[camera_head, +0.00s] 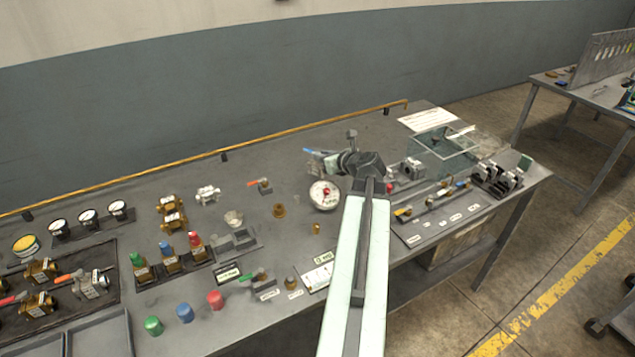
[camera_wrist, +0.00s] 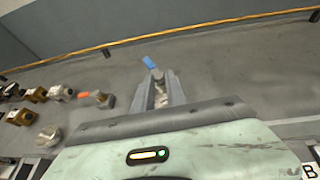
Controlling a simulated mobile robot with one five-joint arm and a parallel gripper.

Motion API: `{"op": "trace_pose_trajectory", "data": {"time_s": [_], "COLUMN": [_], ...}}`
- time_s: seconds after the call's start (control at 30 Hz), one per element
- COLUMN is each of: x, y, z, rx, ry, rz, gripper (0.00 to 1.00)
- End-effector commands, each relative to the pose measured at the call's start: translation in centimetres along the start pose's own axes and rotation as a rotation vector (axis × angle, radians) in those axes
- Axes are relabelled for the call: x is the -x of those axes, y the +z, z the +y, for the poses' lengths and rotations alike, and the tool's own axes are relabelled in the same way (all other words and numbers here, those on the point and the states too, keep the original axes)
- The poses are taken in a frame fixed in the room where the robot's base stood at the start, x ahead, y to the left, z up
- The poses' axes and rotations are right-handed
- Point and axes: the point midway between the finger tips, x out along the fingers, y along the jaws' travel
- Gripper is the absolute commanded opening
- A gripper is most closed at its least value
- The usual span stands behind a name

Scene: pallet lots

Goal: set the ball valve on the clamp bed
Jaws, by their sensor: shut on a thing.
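My gripper (camera_head: 328,162) is raised over the back middle of the grey workbench (camera_head: 300,140). It is shut on a ball valve with a blue lever (camera_head: 312,151). In the wrist view the valve's metal body (camera_wrist: 160,98) sits between my fingers (camera_wrist: 158,84), and its blue lever (camera_wrist: 150,63) sticks out beyond the tips. The valve's lower side is hidden.
A round gauge (camera_head: 324,195) lies left of my arm. A clear box (camera_head: 441,146) stands left of the fixture, and a tray of small fittings (camera_head: 408,234) lies in front. Orange-lever valves, bottles and caps crowd the left. A yellow pipe (camera_head: 160,166) runs along the back edge.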

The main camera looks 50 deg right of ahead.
Motion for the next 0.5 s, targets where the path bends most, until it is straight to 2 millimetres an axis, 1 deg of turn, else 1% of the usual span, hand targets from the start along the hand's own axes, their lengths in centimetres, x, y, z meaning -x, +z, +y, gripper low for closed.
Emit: {"op": "trace_pose_trajectory", "data": {"time_s": [0.03,0.2,0.27,0.4,0.5], "x": [-0.6,-0.6,-0.8,-1.8,-2.1], "y": [-1.4,-1.3,-1.9,-4.2,-4.8], "z": [0.0,0.0,0.0,0.0,0.0], "rx": [-0.001,-0.001,-0.001,-0.001,-0.001], "ry": [0.000,-0.001,-0.001,0.000,0.000], "rz": [-0.001,-0.001,-0.001,-0.001,-0.001], "gripper": [0.00,0.00,0.00,0.00,0.00]}}
